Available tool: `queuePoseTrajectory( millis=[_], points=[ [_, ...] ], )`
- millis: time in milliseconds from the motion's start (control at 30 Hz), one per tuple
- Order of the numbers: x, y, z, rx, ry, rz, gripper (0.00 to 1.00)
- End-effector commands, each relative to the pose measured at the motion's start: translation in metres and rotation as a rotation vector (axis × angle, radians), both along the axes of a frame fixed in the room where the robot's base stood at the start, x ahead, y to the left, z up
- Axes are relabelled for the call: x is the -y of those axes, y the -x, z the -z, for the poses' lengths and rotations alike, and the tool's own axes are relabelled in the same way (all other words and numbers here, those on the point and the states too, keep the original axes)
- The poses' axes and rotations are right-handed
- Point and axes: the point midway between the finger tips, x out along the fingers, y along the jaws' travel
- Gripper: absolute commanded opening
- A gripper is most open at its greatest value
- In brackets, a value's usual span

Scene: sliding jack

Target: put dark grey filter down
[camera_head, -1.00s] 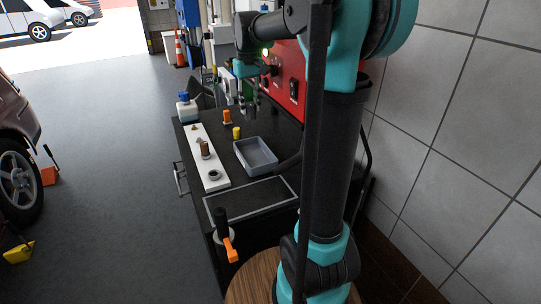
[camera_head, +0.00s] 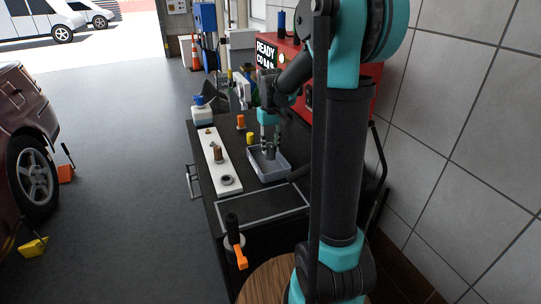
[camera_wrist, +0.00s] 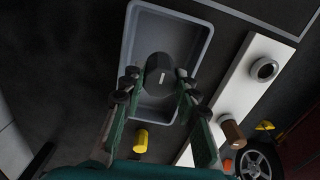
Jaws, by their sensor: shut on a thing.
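The dark grey filter (camera_wrist: 160,72) is a short dark cylinder held between the fingers of my gripper (camera_wrist: 158,88). In the wrist view it lies over the grey tray (camera_wrist: 137,30), inside the tray's outline. In the head view my gripper (camera_head: 269,148) points down over the tray (camera_head: 284,174), with the filter low at its fingertips. I cannot tell whether the filter touches the tray floor. No other thing shows inside the tray.
A white board (camera_head: 222,165) left of the tray carries a brown cylinder (camera_head: 218,154) and a dark ring (camera_head: 227,180). A yellow cylinder (camera_head: 250,139) and an orange one (camera_head: 241,122) stand behind the tray. A red cabinet (camera_head: 290,60) stands at the back right.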

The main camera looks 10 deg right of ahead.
Motion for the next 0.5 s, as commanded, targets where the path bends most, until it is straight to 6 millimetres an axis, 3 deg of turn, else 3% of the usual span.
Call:
queuePoseTrajectory(
  millis=[300, 500],
  points=[
    [0.000, 0.000, 0.036, 0.000, 0.000, 0.000, 0.00],
    [0.000, 0.000, 0.039, 0.000, 0.000, 0.000, 0.00]
  ],
)
